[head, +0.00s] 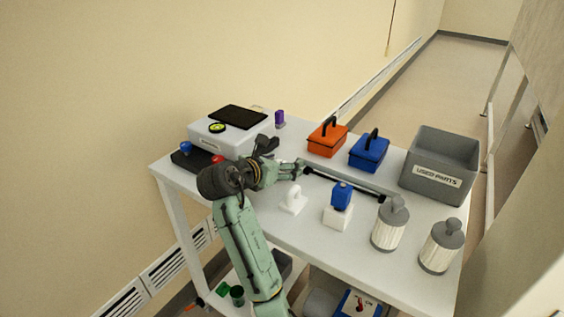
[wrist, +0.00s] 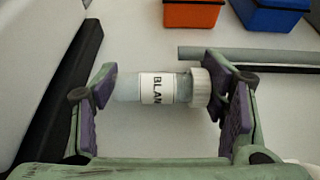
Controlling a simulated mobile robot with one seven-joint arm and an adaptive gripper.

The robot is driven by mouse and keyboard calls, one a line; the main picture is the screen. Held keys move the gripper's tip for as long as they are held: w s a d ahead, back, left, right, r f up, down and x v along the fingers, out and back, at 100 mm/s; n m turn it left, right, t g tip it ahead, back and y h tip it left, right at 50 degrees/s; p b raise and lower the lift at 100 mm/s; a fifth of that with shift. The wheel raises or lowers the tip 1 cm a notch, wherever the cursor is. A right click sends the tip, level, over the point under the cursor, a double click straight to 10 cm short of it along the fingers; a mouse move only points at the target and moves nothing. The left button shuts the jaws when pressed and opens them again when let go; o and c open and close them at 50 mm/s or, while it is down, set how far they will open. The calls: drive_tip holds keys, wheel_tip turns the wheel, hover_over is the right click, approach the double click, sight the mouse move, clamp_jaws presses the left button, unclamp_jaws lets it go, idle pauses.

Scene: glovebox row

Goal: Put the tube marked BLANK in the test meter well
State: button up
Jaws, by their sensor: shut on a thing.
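The tube marked BLANK (wrist: 158,88) is a clear tube with a ribbed white cap and a white label, on which "BLAN" can be read. It lies crosswise in the wrist view between the fingers of my gripper (wrist: 165,92), one at its base and one at its cap. My gripper (head: 297,169) is over the table in the head view; the tube cannot be made out there. What appears to be the test meter is a pale grey box (head: 240,138) with a black panel and a yellow-green ringed round spot (head: 217,128), left of my gripper. I cannot see into the well.
A dark base (head: 181,161) with blue and red knobs stands beside the grey box. Orange (head: 327,141) and blue (head: 369,153) cases, a grey USED PARTS bin (head: 437,170), a dark rod (head: 345,184), a blue-topped white block (head: 338,216) and two ribbed canisters (head: 388,230) occupy the table (head: 285,240).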

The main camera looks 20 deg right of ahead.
drive_tip(key=shift+f, duration=0.1)
drive_tip(key=shift+s+f, duration=0.1)
drive_tip(key=shift+f, duration=0.6)
drive_tip(key=o, duration=1.1)
drive_tip(key=shift+f, duration=0.25)
drive_tip(key=shift+r, duration=0.1)
drive_tip(key=shift+a+r, duration=0.3)
drive_tip(key=shift+r, duration=0.3)
drive_tip(key=v, duration=0.4)
drive_tip(key=b+v, duration=0.1)
drive_tip(key=v, duration=0.2)
drive_tip(key=b+v, duration=0.1)
drive_tip(key=v, duration=0.3)
drive_tip(key=shift+s+a+r, duration=0.1)
drive_tip(key=shift+s+r, duration=0.1)
drive_tip(key=shift+r, duration=0.25)
